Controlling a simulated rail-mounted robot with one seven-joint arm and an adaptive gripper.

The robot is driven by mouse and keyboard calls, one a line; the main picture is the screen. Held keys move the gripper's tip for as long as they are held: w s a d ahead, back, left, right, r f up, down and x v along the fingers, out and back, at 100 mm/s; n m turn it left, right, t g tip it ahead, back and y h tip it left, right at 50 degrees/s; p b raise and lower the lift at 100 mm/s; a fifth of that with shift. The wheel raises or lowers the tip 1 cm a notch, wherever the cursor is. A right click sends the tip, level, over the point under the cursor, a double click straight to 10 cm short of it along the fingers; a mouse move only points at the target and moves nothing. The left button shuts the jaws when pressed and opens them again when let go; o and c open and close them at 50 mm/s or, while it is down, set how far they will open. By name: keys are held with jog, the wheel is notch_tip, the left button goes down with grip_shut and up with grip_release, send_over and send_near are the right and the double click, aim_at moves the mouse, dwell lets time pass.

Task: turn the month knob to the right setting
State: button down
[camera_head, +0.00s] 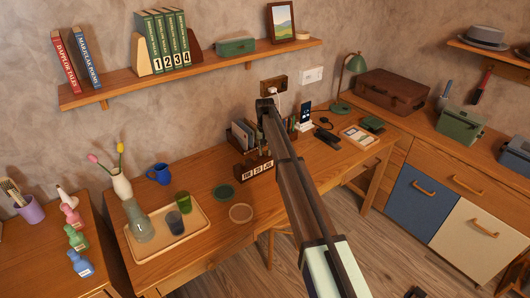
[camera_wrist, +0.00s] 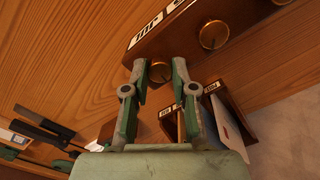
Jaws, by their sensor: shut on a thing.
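The wooden calendar block (camera_head: 257,170) stands on the desk, with white plates along its front. Its lettering is too small to read surely in the head view. In the wrist view the calendar block (camera_wrist: 190,30) shows tilted, with a brass end knob (camera_wrist: 160,72) and a second brass knob (camera_wrist: 214,35). A white plate (camera_wrist: 145,29) with dark letters, perhaps JUN or JUL, lies by the end knob. My gripper (camera_wrist: 160,68) is shut on the end knob, one finger on each side.
A wooden organizer (camera_wrist: 225,115) with papers stands close behind my gripper. Two round coasters, one green (camera_head: 223,191) and one tan (camera_head: 241,213), lie left of the block. A phone stand (camera_head: 305,118) is at the back.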

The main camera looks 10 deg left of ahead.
aim_at(265, 152)
jog(key=m, duration=0.4)
jog(key=shift+m+b, duration=0.4)
dwell(0.4)
jog(key=c, duration=0.9)
grip_release()
jog(key=shift+c, duration=0.2)
jog(key=shift+r, duration=0.1)
notch_tip(265, 152, up, 12)
jog(key=shift+d, duration=0.1)
